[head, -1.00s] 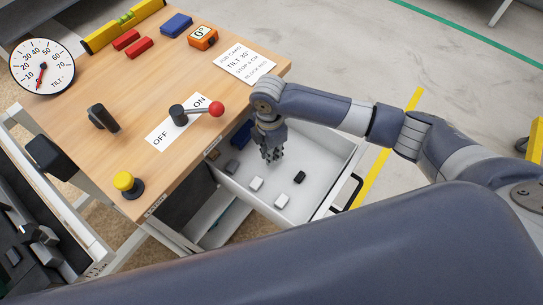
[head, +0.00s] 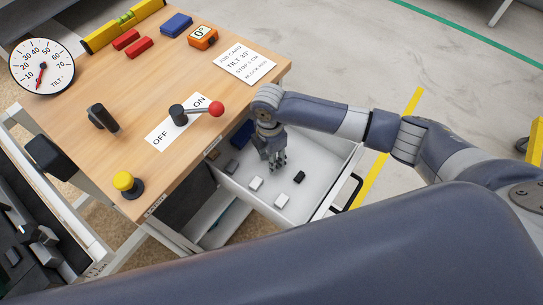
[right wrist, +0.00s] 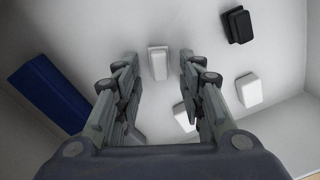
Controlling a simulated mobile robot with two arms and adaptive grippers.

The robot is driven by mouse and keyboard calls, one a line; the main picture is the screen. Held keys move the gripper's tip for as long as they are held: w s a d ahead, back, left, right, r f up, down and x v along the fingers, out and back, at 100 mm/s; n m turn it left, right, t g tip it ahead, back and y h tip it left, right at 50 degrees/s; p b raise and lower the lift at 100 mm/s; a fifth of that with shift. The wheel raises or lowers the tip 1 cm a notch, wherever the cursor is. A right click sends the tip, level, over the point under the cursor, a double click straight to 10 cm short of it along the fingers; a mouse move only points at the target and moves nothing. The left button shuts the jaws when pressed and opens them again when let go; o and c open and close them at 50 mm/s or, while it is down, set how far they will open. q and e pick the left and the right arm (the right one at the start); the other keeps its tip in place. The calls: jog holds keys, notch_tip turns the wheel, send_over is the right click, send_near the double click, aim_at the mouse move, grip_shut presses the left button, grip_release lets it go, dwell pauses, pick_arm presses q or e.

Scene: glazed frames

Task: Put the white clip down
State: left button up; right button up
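My right gripper (head: 277,166) is over the open white drawer (head: 328,178). In the right wrist view the right gripper (right wrist: 159,65) is open, with a gap on both sides of a white clip (right wrist: 158,63). This clip appears to lie on the drawer floor, apart from both fingers; the gripper hides it in the head view. Two other small white pieces, a nearer one (head: 282,201) and another (head: 256,184), lie in the drawer. My left gripper is not in view.
The drawer also holds a black piece (head: 299,177), a grey piece (head: 232,166) and a blue block (head: 242,134). The wooden bench top (head: 150,75) borders the drawer on the left, with a red-knobbed lever (head: 216,109) near its edge.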

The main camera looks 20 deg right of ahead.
notch_tip(320, 180, up, 12)
jog(key=shift+w, duration=0.3)
dwell(0.6)
